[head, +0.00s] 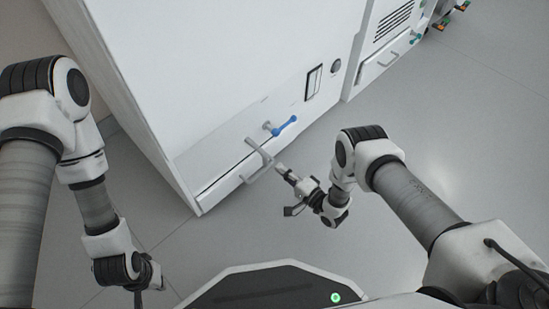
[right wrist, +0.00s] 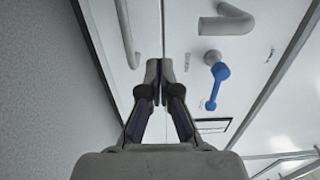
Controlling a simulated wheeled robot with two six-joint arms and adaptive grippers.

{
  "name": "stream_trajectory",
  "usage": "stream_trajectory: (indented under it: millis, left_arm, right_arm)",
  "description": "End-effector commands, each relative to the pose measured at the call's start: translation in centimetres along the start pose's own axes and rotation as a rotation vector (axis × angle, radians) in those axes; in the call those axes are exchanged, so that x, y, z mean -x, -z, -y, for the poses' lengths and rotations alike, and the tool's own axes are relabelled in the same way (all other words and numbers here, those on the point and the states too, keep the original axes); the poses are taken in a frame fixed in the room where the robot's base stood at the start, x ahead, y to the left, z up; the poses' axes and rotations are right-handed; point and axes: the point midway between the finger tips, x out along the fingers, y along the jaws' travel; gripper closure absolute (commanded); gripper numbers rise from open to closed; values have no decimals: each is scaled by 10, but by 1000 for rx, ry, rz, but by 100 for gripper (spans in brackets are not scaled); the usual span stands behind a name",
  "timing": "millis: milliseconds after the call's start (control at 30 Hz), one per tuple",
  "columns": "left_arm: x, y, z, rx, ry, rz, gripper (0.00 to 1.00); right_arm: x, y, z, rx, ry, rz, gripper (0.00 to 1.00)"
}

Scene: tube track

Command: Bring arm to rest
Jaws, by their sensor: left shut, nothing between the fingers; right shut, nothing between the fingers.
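My right gripper (head: 281,169) is in front of the white cabinet, with its fingertips close to a grey handle (head: 256,162). In the right wrist view its two fingers (right wrist: 158,70) are together with nothing between them. The handle (right wrist: 127,35) stands left of the fingertips there, and I see no grip on it. My left gripper (head: 154,274) is low at the left of the head view, beside my base, small and partly hidden by its wrist. It is shut and holds nothing that I can see.
The white cabinet (head: 215,70) fills the upper middle. A blue lever (head: 285,125) sticks out above the handle; it also shows in the right wrist view (right wrist: 219,78). A second white unit (head: 385,50) with a grey handle stands further right. The grey floor (head: 470,130) at right is clear.

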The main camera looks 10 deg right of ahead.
Motion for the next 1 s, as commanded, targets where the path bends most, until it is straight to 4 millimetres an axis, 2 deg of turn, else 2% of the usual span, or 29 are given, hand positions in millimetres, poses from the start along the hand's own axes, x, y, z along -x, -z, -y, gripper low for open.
stream_trajectory:
  millis: [33, 133, 267, 400, 667, 767, 867, 1000]
  left_arm:
    - [14, 0, 0, 0, 0, -1, 100]
    - [22, -1, 0, -2, -1, 2, 100]
    - [27, -1, 0, -4, -1, 3, 100]
    - [27, -2, -1, -5, -1, 4, 100]
    - [28, -2, -1, -5, -1, 4, 100]
    - [32, -1, -1, -5, -1, 4, 100]
    - [38, -1, -1, -5, -1, 4, 100]
    - [55, -1, -1, -5, -1, 4, 100]
  right_arm:
    - [15, 1, 7, -2, -4, -3, 100]
    - [39, 1, 5, -1, -3, -3, 100]
    - [58, 0, 2, -2, -2, -1, 100]
    - [64, 0, 0, -1, -1, 0, 100]
    - [60, 2, 5, 3, 5, 1, 100]
    - [47, 12, 25, 23, 33, 0, 100]
    - [25, 28, 60, 56, 78, 0, 100]
    - [4, 50, 130, 66, 68, -42, 100]
